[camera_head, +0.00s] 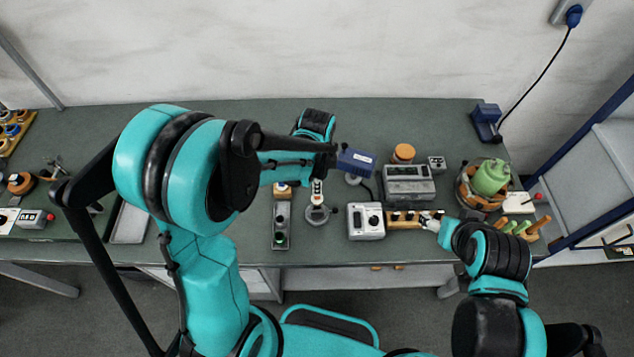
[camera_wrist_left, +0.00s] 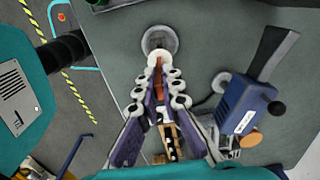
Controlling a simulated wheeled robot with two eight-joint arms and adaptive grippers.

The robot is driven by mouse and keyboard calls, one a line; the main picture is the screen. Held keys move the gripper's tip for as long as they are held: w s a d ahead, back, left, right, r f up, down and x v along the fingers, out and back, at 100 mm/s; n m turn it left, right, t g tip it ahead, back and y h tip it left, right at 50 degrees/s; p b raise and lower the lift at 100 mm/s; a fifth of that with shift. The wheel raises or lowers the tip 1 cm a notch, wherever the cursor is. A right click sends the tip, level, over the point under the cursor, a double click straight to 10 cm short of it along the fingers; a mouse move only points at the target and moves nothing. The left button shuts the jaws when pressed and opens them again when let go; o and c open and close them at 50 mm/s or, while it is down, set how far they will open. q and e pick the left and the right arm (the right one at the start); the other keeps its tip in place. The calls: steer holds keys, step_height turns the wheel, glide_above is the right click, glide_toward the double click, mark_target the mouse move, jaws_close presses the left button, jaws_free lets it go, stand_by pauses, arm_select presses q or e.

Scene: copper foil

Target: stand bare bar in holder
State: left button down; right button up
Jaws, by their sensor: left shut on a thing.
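My left gripper (camera_head: 317,186) is over the bench beside the blue box, its pale fingers pointing down close to a round grey base (camera_head: 317,214). In the left wrist view the fingers (camera_wrist_left: 158,66) close together on a narrow reddish-brown bar (camera_wrist_left: 158,82), mostly hidden between them. The round base (camera_wrist_left: 159,38) lies just beyond the fingertips; I cannot tell whether the bar touches it. A wooden rack with dark slots or pegs (camera_head: 403,217) stands at the front of the bench. My right gripper (camera_head: 431,220) is at its right end; its opening is too small to tell.
A blue box (camera_head: 356,162) stands close to the left gripper and also shows in the left wrist view (camera_wrist_left: 244,107). A white device (camera_head: 366,221) and a grey instrument (camera_head: 408,184) stand to the right.

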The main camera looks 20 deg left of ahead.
mark_target(317, 198)
arm_select(q)
steer(key=shift+f, duration=0.65)
steer(key=shift+r, duration=0.25)
steer(key=shift+f, duration=0.15)
steer(key=shift+f+b, duration=0.3)
steer(key=shift+b, duration=0.25)
steer(key=shift+f, duration=0.2)
steer(key=shift+f+b, duration=0.15)
steer(key=shift+b, duration=0.25)
steer(key=shift+f, duration=0.15)
steer(key=shift+f+b, duration=0.75)
steer(key=shift+b, duration=0.1)
